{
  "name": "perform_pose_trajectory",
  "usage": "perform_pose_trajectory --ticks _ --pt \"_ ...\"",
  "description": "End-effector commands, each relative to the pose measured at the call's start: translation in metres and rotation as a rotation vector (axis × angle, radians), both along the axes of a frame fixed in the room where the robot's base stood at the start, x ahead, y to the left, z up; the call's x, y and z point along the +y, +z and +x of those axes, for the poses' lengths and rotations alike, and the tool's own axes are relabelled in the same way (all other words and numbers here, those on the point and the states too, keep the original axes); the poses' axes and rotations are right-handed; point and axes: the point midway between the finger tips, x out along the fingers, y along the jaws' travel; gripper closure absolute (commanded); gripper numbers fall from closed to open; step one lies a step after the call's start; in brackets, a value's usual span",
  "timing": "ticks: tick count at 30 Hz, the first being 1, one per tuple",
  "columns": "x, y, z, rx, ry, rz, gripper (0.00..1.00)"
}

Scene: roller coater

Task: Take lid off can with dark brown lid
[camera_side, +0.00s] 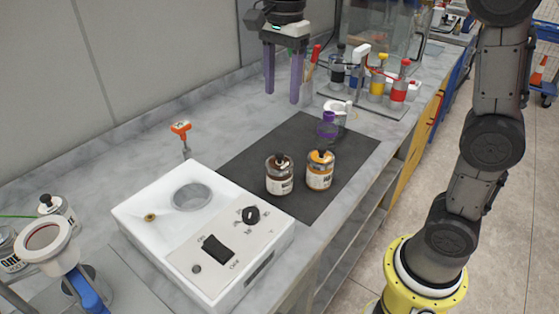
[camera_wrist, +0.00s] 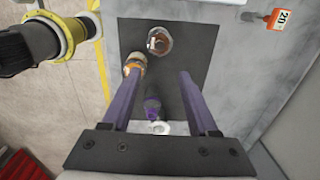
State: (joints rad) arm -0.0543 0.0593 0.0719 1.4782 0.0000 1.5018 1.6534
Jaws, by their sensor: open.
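The can with the dark brown lid (camera_side: 280,175) stands upright on a dark mat (camera_side: 250,150), its lid with a black knob in place. It also shows at the top of the wrist view (camera_wrist: 159,41). Next to it on the right stands a can with an orange lid (camera_side: 320,171), seen in the wrist view (camera_wrist: 134,64) too. My gripper (camera_side: 282,95) has purple fingers, is open and empty, and hangs above the bench behind the mat. It is apart from both cans. In the wrist view the fingertips (camera_wrist: 158,72) spread wide, with the brown-lidded can beyond them.
A white machine (camera_side: 205,240) is at the front left. Colored bottles (camera_side: 377,82) stand at the back right. An orange-tagged tool (camera_side: 181,135) stands left of the mat.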

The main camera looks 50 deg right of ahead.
Motion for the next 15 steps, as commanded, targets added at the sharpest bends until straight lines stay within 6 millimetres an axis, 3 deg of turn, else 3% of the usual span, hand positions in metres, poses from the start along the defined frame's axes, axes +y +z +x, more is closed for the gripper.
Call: perform_pose_trajectory --ticks 7,15 --pt "0.002 -0.030 0.004 0.037 0.007 -0.002 0.40" --pt "0.002 -0.080 0.004 0.035 0.007 -0.002 0.40"
